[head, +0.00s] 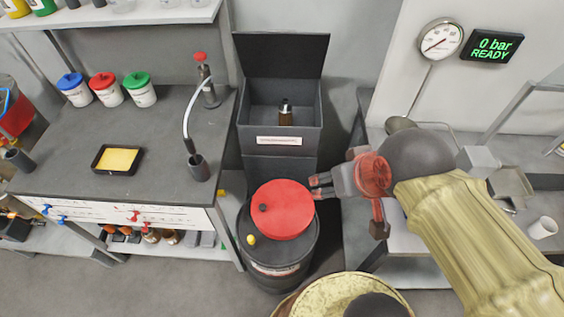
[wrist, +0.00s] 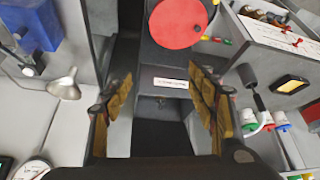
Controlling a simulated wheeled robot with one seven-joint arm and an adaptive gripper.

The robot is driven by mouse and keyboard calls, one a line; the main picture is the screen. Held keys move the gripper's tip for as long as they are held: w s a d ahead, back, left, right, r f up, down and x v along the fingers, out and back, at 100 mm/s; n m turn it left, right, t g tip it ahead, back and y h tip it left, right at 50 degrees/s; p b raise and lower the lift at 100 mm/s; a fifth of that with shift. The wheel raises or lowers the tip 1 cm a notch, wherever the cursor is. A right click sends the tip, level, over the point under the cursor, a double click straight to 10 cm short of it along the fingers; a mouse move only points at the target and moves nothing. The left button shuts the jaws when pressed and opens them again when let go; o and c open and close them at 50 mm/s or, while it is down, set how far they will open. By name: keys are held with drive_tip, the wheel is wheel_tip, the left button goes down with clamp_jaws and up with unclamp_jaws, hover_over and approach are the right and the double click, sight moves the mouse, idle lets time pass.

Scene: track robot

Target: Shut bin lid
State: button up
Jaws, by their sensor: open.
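The dark grey bin (head: 308,143) stands at the back centre, with a pale label on its front. Its flat dark lid (head: 285,52) stands up open at the rear edge. A small brown and dark bottle (head: 286,114) is inside. My gripper (head: 318,187) is open and empty, in front of the bin and to its right, beside the red drum lid in the picture. In the wrist view the two fingers (wrist: 162,108) are spread wide, with the bin's label (wrist: 172,83) showing between them. The bin lid is not clearly made out there.
A dark drum (head: 276,262) with a red lid (head: 284,209) stands in front of the bin. The left bench (head: 70,140) carries colour-capped jars, a yellow tray (head: 117,159) and a hose stand (head: 205,85).

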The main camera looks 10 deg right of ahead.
drive_tip(key=shift+c, duration=1.2)
